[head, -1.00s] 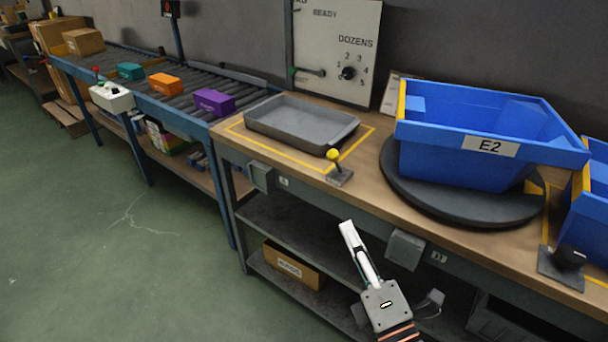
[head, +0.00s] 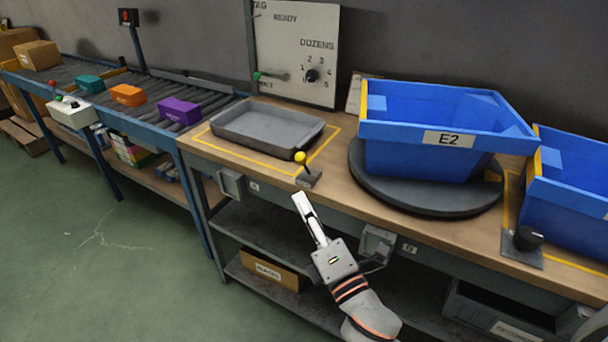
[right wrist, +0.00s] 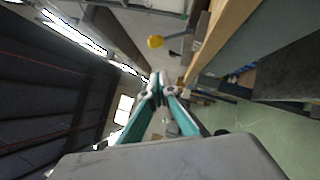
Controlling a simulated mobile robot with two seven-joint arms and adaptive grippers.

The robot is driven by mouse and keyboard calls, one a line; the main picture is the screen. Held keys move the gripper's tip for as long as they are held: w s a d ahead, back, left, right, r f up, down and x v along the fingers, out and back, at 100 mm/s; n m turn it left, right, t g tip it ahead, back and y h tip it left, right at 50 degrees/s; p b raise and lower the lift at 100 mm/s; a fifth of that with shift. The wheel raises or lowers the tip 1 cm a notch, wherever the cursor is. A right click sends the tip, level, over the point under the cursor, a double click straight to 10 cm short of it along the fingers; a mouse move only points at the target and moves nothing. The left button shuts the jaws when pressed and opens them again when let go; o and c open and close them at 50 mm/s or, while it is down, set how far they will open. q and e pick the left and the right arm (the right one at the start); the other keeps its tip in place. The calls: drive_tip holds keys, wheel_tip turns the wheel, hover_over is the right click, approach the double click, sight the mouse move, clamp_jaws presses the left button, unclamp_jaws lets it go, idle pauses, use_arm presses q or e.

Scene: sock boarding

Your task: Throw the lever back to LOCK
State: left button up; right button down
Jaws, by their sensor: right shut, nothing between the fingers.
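The lever with a yellow ball knob (head: 300,157) stands on a small dark base (head: 308,179) at the bench's front edge, by the front right corner of the yellow outline. Its stick leans slightly left in the head view. The yellow knob also shows in the right wrist view (right wrist: 155,42), ahead of the fingers. My right gripper (head: 298,197) is shut and empty, just in front of the bench edge, below the lever and apart from it. Its fingertips meet in the right wrist view (right wrist: 160,78). No LOCK marking is readable by the lever. My left gripper is not in view.
A grey tray (head: 230,138) sits inside the yellow outline. A blue bin marked E2 (head: 400,155) stands on a dark turntable (head: 356,176). A black knob (head: 528,238) is at the right. A panel (head: 297,50) stands behind, and a conveyor (head: 60,75) runs left.

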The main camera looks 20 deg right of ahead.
sight(305, 164)
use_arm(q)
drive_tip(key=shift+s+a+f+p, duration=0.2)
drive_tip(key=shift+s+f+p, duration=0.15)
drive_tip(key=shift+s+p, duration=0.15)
use_arm(e)
drive_tip(key=w+d+r, duration=0.2)
drive_tip(key=w, duration=0.3)
drive_tip(key=shift+w+r, duration=0.25)
drive_tip(key=shift+w, duration=0.15)
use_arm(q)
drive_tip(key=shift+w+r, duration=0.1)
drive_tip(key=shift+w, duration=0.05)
